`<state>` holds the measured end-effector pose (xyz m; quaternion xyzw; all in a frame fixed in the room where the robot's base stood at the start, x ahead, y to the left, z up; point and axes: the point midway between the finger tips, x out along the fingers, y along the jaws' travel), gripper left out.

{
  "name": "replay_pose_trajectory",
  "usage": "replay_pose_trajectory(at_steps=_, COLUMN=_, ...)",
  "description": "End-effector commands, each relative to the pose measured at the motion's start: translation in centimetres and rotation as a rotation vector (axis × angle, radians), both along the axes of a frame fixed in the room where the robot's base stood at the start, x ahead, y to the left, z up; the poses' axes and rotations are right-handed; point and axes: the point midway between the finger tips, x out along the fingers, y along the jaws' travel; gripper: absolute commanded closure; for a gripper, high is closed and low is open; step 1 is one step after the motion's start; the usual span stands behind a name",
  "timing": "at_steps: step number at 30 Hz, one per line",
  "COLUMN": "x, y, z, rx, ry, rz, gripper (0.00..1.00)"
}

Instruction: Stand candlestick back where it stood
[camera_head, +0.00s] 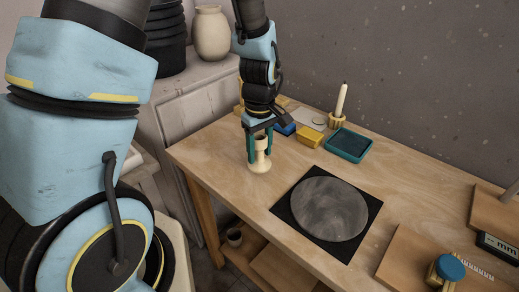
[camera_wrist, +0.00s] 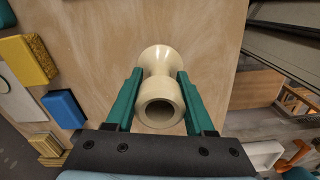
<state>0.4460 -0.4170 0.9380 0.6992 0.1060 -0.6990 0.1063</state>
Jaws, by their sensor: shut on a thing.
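The cream candlestick (camera_head: 260,160) is upright at the left end of the wooden table (camera_head: 215,160), its wide base at or just above the surface; I cannot tell which. My gripper (camera_head: 260,148) is shut on its upper part from above, one teal finger on each side. In the wrist view the candlestick (camera_wrist: 160,92) lies between the two teal fingers (camera_wrist: 158,100), its hollow top towards the camera and its base farther off over bare wood. Whether the base touches the wood is hidden.
A yellow sponge (camera_wrist: 28,62) and a blue block (camera_wrist: 63,108) lie beside the candlestick. A candle in a wooden holder (camera_head: 338,108), a teal tray (camera_head: 348,144) and a round grey slab on a black mat (camera_head: 328,208) are to the right. The table's left edge is close.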

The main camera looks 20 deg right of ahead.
Motion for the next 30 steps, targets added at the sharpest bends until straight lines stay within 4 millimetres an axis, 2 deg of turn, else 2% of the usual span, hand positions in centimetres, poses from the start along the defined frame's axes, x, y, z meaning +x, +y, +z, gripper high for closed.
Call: replay_pose_trajectory(at_steps=30, x=0.0, y=0.0, z=-1.4, rx=0.000, ry=0.000, rz=0.001, gripper=1.00)
